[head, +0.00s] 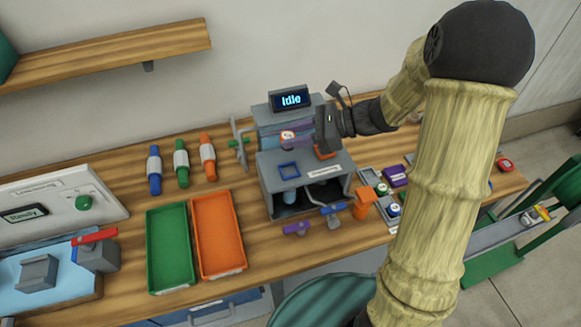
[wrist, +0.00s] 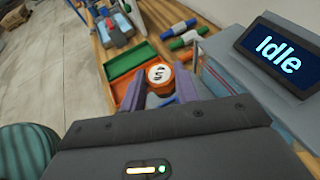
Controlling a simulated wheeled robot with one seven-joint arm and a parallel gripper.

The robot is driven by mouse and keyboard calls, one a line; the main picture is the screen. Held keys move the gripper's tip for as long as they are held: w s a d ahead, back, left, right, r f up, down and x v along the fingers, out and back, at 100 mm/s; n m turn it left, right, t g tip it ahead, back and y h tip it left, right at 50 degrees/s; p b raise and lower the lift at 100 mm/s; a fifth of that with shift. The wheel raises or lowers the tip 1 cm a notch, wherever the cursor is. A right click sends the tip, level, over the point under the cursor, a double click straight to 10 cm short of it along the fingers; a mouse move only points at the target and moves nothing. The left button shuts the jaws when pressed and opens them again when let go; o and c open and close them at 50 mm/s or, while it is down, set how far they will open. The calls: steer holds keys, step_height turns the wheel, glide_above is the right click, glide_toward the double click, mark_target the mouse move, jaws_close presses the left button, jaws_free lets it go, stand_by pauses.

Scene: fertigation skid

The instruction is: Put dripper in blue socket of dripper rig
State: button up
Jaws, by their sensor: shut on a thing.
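The dripper (head: 288,135), orange with a white marked top, is held between the purple fingers of my gripper (head: 294,139). In the wrist view the dripper (wrist: 160,73) sits between the fingertips (wrist: 160,88), its white face showing. The dripper rig (head: 318,172) is a grey box with a display (head: 290,99) reading "Idle"; the display also fills the right of the wrist view (wrist: 275,52). The blue socket (head: 289,170) is a square frame on the rig's top and looks empty. My gripper is above and behind it. An orange socket (head: 325,153) is partly hidden below my gripper.
A green tray (head: 153,250) and an orange tray (head: 238,263) lie left of the rig. Several coloured cylinders (head: 181,163) lie behind them. Valves (head: 297,228) and an orange part (head: 365,203) sit in front of the rig. Small items (head: 393,209) stand to its right.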

glide_above(295, 172)
steer(key=shift+f, duration=2.7)
steer(key=shift+f+p, duration=0.5)
steer(key=shift+f, duration=1.6)
steer(key=shift+f, duration=0.15)
steer(key=o, duration=0.9)
